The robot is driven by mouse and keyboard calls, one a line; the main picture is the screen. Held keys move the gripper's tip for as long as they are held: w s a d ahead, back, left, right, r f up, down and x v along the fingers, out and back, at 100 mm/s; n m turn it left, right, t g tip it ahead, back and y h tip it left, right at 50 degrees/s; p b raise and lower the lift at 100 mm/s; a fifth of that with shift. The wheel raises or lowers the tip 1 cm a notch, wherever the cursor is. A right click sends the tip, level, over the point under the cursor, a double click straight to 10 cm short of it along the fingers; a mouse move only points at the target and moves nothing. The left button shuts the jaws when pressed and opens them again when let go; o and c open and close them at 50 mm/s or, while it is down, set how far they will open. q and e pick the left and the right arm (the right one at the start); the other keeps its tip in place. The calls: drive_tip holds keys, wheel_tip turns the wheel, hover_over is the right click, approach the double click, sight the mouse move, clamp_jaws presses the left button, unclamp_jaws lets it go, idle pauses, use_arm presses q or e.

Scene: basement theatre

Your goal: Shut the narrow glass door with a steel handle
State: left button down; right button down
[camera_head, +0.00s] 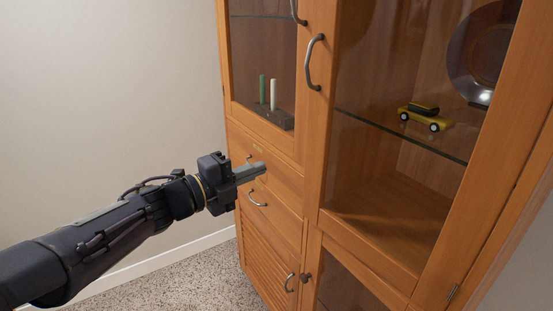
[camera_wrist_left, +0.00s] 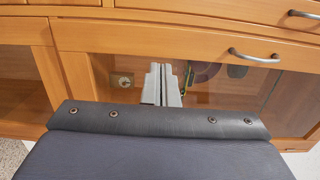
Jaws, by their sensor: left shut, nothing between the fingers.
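The narrow glass door (camera_head: 302,128) is at the upper left of the wooden cabinet in the head view, with a curved steel handle (camera_head: 298,12) cut by the top edge. It looks flush or nearly so; I cannot tell if a small gap remains. My left gripper (camera_head: 260,169) is shut and empty, below this door and in front of the drawers. In the left wrist view its closed fingers (camera_wrist_left: 161,82) point at wood and glass with a steel handle (camera_wrist_left: 256,57); I cannot tell which door that is. My right gripper is not in view.
A wider glass door (camera_head: 317,150) with its own steel handle (camera_head: 315,62) stands to the right, with a yellow toy car (camera_head: 425,117) behind it. Drawers (camera_head: 283,192) and lower doors (camera_head: 270,250) are below. Carpet (camera_head: 190,280) and a bare wall (camera_head: 110,90) lie left.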

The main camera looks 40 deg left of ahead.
sight(310, 146)
use_arm(q)
drive_tip(key=x, duration=1.3)
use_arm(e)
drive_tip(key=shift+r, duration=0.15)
use_arm(q)
drive_tip(key=x, duration=0.3)
drive_tip(key=shift+w+b, duration=0.2)
drive_tip(key=shift+b, duration=0.1)
drive_tip(key=shift+r, duration=0.2)
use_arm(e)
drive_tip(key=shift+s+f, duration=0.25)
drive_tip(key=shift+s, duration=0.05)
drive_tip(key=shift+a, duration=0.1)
